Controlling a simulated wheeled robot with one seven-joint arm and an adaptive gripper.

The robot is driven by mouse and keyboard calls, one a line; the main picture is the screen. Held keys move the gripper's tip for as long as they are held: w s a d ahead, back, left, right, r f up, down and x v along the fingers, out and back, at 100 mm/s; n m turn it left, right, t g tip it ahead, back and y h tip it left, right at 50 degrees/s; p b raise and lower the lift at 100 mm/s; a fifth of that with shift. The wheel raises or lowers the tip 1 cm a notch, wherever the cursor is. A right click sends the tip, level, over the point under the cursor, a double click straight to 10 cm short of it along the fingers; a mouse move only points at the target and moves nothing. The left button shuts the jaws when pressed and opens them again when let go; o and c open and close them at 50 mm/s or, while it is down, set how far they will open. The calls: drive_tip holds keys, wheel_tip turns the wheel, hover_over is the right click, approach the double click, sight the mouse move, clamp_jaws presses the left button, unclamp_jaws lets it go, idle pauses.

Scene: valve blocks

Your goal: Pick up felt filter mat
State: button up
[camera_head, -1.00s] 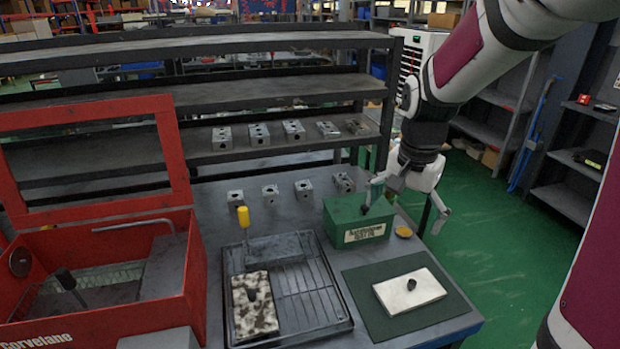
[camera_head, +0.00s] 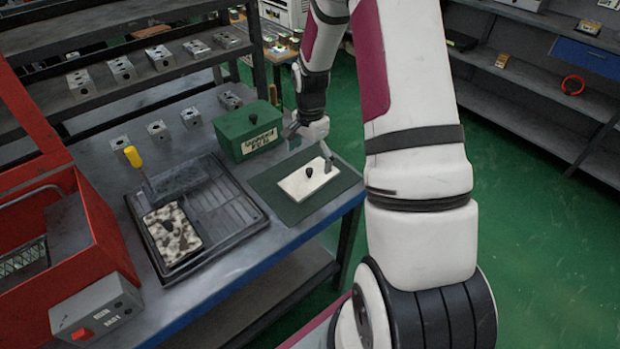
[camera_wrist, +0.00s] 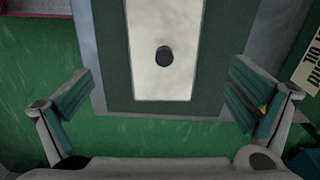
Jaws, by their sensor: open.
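A flat white rectangular pad with a black knob, seemingly the felt filter mat (camera_head: 296,190), lies on a dark green sheet (camera_head: 287,211) at the bench's right end. In the wrist view the white pad (camera_wrist: 165,78) is upper centre, with its black knob (camera_wrist: 164,56) fully visible. My gripper (camera_head: 308,146) is open and empty above the far part of the sheet, beside the green box. In the wrist view its fingers (camera_wrist: 160,98) are spread wide, on either side of the pad, and do not touch it. A second pad, blotched black and white (camera_head: 172,236), lies in the black tray.
The black tray (camera_head: 222,198) stands left of the sheet. A green labelled box (camera_head: 243,127) is behind the sheet. A yellow-handled tool (camera_head: 133,157) stands at the tray. Metal blocks, a red open machine (camera_head: 85,225) and shelving are further left and behind.

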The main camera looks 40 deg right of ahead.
sight(309, 170)
drive_tip(key=shift+w+f+p, duration=0.15)
drive_tip(key=shift+f+p, duration=0.05)
drive_tip(key=shift+f, duration=1.5)
drive_tip(key=shift+w+f+p, duration=0.1)
drive_tip(key=shift+f+p, duration=0.1)
drive_tip(key=shift+f, duration=1.5)
drive_tip(key=c, duration=1.3)
